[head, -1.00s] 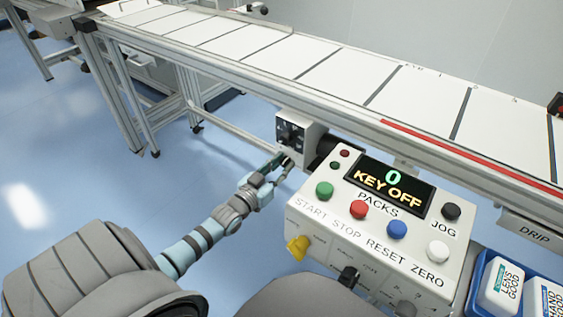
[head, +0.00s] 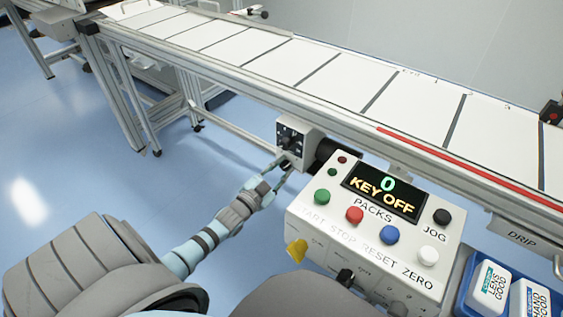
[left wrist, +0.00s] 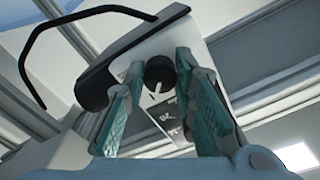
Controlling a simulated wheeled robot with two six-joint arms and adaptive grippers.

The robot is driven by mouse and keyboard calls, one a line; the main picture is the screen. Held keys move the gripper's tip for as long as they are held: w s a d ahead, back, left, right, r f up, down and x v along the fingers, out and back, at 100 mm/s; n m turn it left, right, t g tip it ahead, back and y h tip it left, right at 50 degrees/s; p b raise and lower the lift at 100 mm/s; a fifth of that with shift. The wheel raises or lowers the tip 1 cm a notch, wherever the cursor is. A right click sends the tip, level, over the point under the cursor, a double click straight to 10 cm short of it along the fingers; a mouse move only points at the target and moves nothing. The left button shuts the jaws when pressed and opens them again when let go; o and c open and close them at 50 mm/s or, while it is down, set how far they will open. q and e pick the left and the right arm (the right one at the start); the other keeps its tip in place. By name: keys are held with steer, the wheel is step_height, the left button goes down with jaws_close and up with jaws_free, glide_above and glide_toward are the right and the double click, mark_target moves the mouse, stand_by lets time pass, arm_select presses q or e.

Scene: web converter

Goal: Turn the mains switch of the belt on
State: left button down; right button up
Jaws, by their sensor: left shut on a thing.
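In the left wrist view a round black knob (left wrist: 159,73) with a white pointer mark sits on the box's pale face, between my fingers. My left gripper (head: 280,172) is at the lower part of the box, and its teal-padded fingers (left wrist: 158,80) are shut on this knob, one on each side. The control panel's display (head: 384,192) reads "0" and "KEY OFF". My right gripper is not in view.
The white control panel (head: 317,222) with coloured buttons stands just right of the switch box. A blue tray (head: 463,293) with white packs is at the lower right. Blue floor on the left is clear.

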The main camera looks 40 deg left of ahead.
arm_select(q)
steer(key=c, duration=1.3)
jaws_free()
steer(key=shift+c, duration=0.2)
steer(key=shift+s, duration=0.15)
steer(key=s, duration=1.1)
steer(key=shift+s+d, duration=0.15)
steer(key=shift+s, duration=0.25)
